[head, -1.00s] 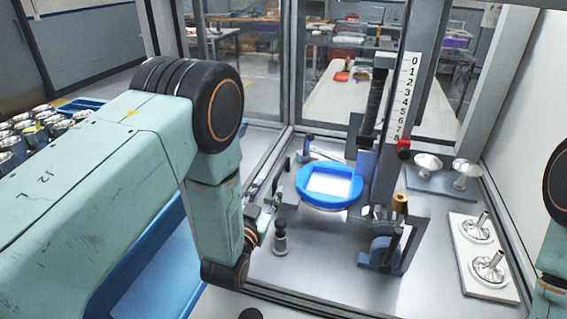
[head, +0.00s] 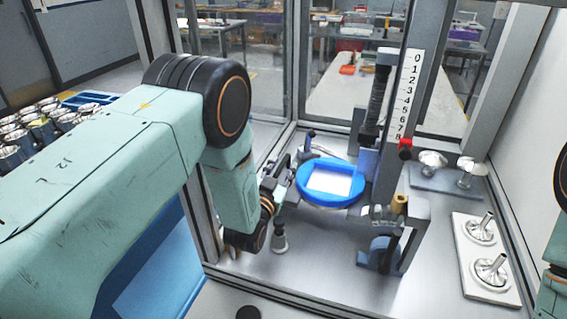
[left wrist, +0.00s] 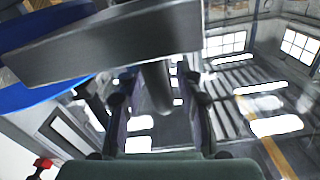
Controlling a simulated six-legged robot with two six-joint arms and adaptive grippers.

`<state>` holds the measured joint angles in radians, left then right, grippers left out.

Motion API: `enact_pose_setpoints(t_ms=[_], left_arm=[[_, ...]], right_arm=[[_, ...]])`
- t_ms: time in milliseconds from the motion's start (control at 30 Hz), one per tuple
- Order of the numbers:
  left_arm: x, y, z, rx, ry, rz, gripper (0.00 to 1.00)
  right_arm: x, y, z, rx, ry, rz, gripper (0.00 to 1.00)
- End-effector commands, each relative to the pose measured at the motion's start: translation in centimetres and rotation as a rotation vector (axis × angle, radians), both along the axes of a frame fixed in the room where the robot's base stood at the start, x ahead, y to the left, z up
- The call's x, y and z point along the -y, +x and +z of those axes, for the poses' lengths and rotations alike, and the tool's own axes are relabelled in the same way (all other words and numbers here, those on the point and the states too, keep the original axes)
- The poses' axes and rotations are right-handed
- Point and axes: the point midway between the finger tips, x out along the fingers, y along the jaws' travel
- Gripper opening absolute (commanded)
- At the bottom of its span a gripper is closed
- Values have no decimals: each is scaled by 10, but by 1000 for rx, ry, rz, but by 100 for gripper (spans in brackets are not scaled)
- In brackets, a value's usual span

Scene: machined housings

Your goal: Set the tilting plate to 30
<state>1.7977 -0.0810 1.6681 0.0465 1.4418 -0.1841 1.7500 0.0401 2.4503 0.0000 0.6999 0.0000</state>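The blue round frame with a white square centre (head: 331,182), seemingly the tilting plate, sits in the middle of the enclosure. Its angle cannot be read. My left gripper (head: 288,170) is just left of the blue frame, small and partly hidden by my wrist. In the left wrist view, its two fingers (left wrist: 158,108) are apart, with a dark round post (left wrist: 156,86) between them. I cannot tell whether they touch it. A grey flat bar (left wrist: 110,45) crosses above the fingers, and the blue frame (left wrist: 40,97) is at left. My right gripper is out of view.
A 0–8 scale (head: 410,95) stands behind right, with a red pointer (head: 404,149) near 8. A bracket with a brass knob (head: 399,204) is right of the frame. A small grey post (head: 280,240) stands in front. Metal parts on a white plate (head: 465,285) lie at right.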

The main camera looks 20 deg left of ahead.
Motion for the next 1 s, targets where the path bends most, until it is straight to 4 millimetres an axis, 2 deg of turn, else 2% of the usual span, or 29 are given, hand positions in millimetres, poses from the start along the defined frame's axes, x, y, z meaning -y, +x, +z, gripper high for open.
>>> enact_pose_setpoints(t_ms=[200,467,900,1000], left_arm=[[0,14,0,0,0,1,36],[0,17,-1,-1,0,0,36],[0,17,-1,-1,0,0,0],[0,16,-1,-2,0,1,0]], right_arm=[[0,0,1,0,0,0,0],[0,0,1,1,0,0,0],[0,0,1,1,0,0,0],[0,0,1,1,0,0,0]])
